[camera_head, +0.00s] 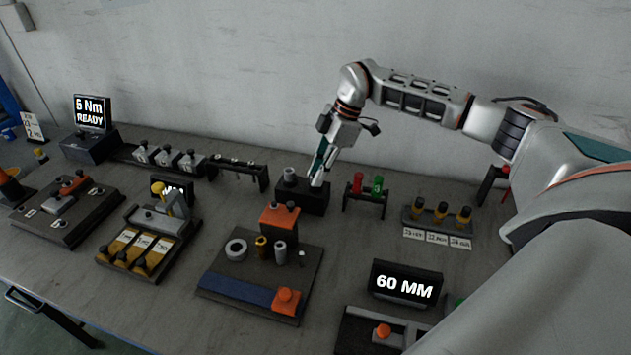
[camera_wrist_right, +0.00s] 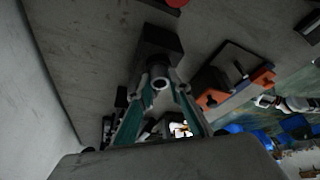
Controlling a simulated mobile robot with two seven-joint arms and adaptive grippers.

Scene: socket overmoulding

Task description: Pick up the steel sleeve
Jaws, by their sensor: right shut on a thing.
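My right gripper (camera_head: 318,178) reaches down at the right end of a black block (camera_head: 302,199) near the wall. In the head view the fingers largely hide the sleeve. A grey cylinder (camera_head: 290,176) stands on the left part of the block. My left gripper is in neither view.
Red and green parts stand in a black rack (camera_head: 364,198) just right of the block. A fixture board (camera_head: 222,285) with an orange block (camera_head: 279,217), a white ring and small cylinders lies in front. A "60 MM" display (camera_head: 404,285) is front right. The wall is close behind.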

